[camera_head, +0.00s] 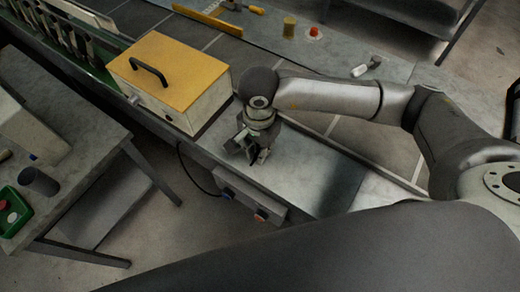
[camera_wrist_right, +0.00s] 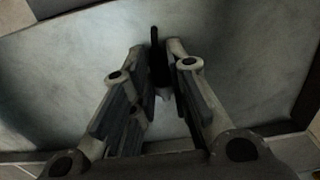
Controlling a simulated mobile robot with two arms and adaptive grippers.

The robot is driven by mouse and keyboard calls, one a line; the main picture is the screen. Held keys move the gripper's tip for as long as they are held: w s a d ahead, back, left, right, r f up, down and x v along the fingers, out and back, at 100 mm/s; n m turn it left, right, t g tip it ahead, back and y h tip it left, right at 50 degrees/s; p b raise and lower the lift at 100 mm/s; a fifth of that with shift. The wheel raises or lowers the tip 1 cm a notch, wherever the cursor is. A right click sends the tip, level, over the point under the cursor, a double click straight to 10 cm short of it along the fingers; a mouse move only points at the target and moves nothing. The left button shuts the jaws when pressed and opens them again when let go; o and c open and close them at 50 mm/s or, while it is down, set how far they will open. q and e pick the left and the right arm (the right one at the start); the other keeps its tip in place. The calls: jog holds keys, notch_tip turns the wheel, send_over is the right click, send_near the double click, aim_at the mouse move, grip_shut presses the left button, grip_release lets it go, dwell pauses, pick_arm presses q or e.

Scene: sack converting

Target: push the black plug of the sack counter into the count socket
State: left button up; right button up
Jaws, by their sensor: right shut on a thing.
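The yellow-topped box (camera_head: 172,72) with a black carrying handle stands at the metal bench's edge; I take it to be the sack counter. My right gripper (camera_head: 256,160) points down over the bench, just right of the box. It is shut on a small dark piece, probably the black plug, mostly hidden in the head view. In the right wrist view the black plug (camera_wrist_right: 157,58) shows as a dark upright shape between the fingertips of the right gripper (camera_wrist_right: 158,48). A dark cable (camera_head: 193,180) hangs at the bench's front. I cannot make out the count socket. My left gripper is not in view.
A grey control box (camera_head: 240,196) with a blue and a red button is fixed to the bench's front.

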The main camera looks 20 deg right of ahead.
jog(key=shift+r+b, duration=0.7)
jog(key=shift+b, duration=0.1)
jog(key=shift+r+b, duration=0.6)
jog(key=shift+r, duration=0.05)
jog(key=s+d+r+b, duration=0.1)
jog(key=s+r+b, duration=0.9)
jog(key=s+b, duration=0.2)
jog(key=shift+s+d+b, duration=0.3)
jog(key=shift+s+d, duration=0.1)
jog(key=shift+s, duration=0.45)
